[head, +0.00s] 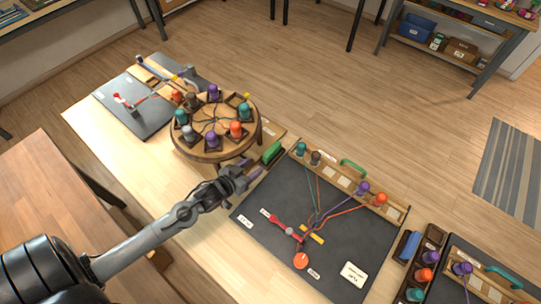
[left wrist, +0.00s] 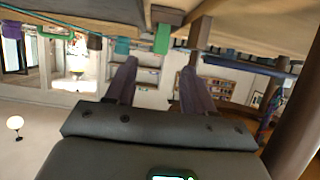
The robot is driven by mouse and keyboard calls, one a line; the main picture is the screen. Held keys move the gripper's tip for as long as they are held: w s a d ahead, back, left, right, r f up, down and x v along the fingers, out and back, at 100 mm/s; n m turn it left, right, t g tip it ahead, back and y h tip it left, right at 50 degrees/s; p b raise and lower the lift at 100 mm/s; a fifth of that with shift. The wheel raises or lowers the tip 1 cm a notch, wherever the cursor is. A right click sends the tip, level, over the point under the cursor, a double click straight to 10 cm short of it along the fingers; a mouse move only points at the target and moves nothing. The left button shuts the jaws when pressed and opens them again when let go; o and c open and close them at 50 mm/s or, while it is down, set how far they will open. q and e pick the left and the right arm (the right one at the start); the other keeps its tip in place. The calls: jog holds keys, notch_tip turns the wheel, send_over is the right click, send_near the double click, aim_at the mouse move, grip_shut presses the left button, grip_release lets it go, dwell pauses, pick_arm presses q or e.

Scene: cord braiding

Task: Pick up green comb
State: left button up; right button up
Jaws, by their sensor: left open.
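The green comb (head: 272,152) lies at the edge of the wooden table, between the round braiding stand and the dark mat. My left gripper (head: 252,173) is just in front of it, with fingers apart and empty. In the left wrist view, a green block that looks like the comb (left wrist: 162,38) shows just beyond my open left fingers (left wrist: 158,62), roughly between their tips. I see no contact with it. My right gripper is in neither view.
The round stand (head: 216,150) with several coloured bobbins is close behind the gripper. The dark mat (head: 270,205) has a wooden rack (head: 333,177) with cords, bobbins and a green handle (head: 353,168). Another dark mat (head: 150,122) lies at the far left.

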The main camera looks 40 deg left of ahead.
aim_at(265, 158)
pick_arm(q)
jog(key=shift+b+x, duration=0.65)
jog(key=shift+x, duration=3.9)
grip_shut()
